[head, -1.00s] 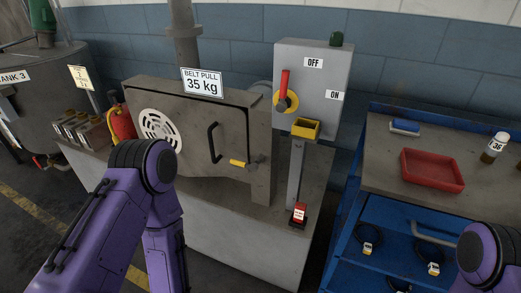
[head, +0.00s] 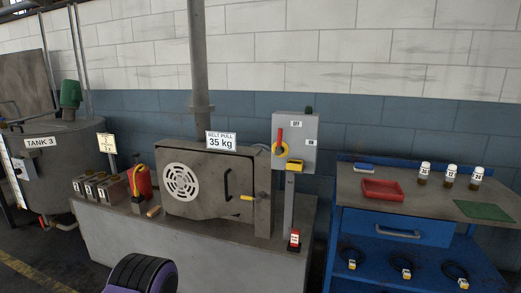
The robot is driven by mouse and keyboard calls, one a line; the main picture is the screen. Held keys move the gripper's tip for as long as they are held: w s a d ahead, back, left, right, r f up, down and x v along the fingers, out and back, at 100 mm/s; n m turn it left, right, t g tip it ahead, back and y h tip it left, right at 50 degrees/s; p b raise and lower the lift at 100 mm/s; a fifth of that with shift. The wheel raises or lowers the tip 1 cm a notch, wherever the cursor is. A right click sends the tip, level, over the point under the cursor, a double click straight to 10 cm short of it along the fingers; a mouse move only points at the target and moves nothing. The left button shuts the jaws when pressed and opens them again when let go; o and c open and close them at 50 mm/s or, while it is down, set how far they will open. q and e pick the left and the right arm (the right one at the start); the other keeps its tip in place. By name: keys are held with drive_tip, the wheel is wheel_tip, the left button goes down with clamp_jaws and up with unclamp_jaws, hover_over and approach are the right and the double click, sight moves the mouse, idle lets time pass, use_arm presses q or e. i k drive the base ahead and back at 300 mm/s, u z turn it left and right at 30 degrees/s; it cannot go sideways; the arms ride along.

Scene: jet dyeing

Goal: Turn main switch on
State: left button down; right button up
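The box stands at the right end of the grey machine bench. A piece of my purple arm shows at the bottom left of the head view. Neither gripper is in view.
The machine with a round vent and door (head: 208,182) stands left of the box. A blue workbench (head: 395,228) with a red tray (head: 382,190) and bottles is at the right.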

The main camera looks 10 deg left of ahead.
sight(278, 152)
drive_tip(key=u, duration=1.05)
drive_tip(key=i, duration=1.05)
drive_tip(key=z, duration=0.55)
drive_tip(key=i, duration=0.65)
drive_tip(key=z, duration=0.7)
